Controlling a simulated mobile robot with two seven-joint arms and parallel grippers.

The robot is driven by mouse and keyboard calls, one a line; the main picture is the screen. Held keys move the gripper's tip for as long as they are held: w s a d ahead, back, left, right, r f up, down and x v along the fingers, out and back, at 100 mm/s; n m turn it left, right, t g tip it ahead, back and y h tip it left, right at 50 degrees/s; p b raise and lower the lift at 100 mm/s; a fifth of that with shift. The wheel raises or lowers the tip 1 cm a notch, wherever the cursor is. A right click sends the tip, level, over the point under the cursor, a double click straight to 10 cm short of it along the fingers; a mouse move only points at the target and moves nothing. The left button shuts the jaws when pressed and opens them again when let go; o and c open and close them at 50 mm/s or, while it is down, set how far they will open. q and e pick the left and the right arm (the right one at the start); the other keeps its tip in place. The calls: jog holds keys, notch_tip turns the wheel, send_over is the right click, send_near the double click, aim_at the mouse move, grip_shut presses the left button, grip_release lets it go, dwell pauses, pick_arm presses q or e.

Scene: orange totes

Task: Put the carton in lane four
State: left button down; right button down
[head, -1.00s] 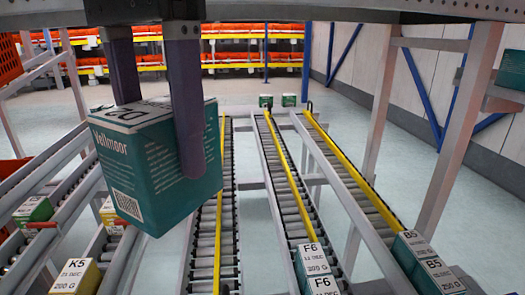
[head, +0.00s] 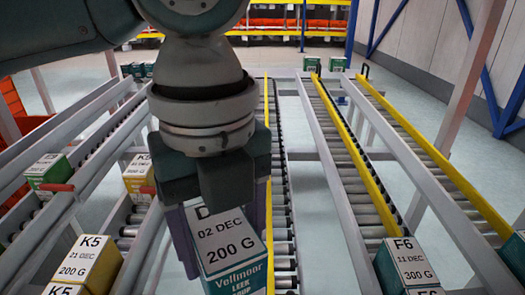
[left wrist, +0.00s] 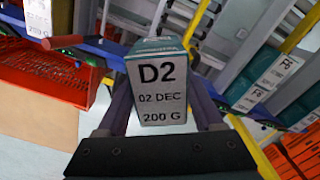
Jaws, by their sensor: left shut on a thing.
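My left gripper (head: 228,240) hangs down in the middle of the head view and is shut on the carton (head: 232,262). The carton is teal with a white top label reading 02 DEC 200 G and the word Vellmoor on its side. In the left wrist view the carton (left wrist: 160,88) sits between both fingers, its label reading D2. It is in front of a roller lane with a yellow rail (head: 280,225), and my arm hides part of that lane. No lane numbers can be read. My right gripper is not in view.
Two more roller lanes (head: 345,165) (head: 405,150) run away to the right; F6 cartons (head: 405,262) stand at the near end of one. K5 cartons (head: 85,262) stand in a left lane, and a green-and-white carton (head: 48,172) lies farther left. Grey rails separate the lanes.

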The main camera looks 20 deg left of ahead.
pick_arm(q)
jog(key=f+m, duration=0.1)
jog(key=m, duration=0.1)
jog(key=d+f+m+b, duration=0.1)
jog(key=f, duration=0.1)
jog(key=s+f+m, duration=0.1)
jog(key=f+m, duration=0.1)
jog(key=shift+d+m+b, duration=0.25)
jog(key=shift+m+b, duration=0.05)
jog(key=shift+f+b, duration=3.6)
jog(key=shift+f, duration=0.2)
jog(key=shift+p, duration=0.45)
grip_release()
